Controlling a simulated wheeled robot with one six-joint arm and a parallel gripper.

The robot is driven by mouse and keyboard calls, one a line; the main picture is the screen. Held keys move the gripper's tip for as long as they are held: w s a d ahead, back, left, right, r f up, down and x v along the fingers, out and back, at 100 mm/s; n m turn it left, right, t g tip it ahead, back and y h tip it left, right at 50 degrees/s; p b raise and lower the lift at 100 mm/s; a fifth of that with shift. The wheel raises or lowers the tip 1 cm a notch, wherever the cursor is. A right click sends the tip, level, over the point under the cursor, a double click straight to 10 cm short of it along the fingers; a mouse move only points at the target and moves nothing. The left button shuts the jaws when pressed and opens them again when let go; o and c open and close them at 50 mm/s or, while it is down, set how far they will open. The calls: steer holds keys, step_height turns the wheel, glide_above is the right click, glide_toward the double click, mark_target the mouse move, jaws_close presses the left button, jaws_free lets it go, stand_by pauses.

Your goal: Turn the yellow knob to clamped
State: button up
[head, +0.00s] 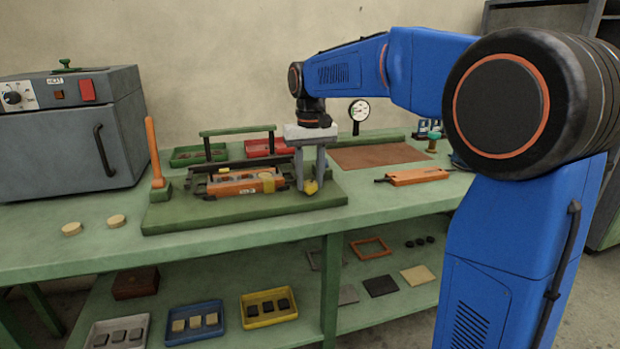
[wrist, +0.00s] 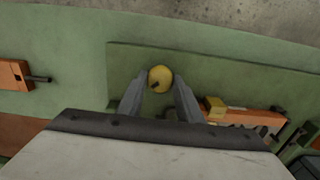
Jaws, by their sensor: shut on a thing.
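The yellow knob (head: 311,187) is at the right end of the green base plate (head: 190,215) of the bench fixture. It also shows in the wrist view as a round yellow knob (wrist: 160,77) with a small dark mark on its front. My gripper (head: 311,183) points down, and its two fingers are shut on the knob from both sides. In the wrist view the fingertips (wrist: 159,84) flank the knob. I cannot read the clamp setting.
A dial gauge (head: 359,110) stands behind my gripper. An orange plate with handles (head: 416,177) lies to the right. An upright orange lever (head: 153,150) and a grey oven (head: 70,135) are to the left. The bench front has free room.

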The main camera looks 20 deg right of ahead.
mark_target(310, 183)
steer(key=o, duration=1)
steer(key=shift+o, duration=0.2)
step_height(310, 183, up, 18)
steer(key=shift+f, duration=0.25)
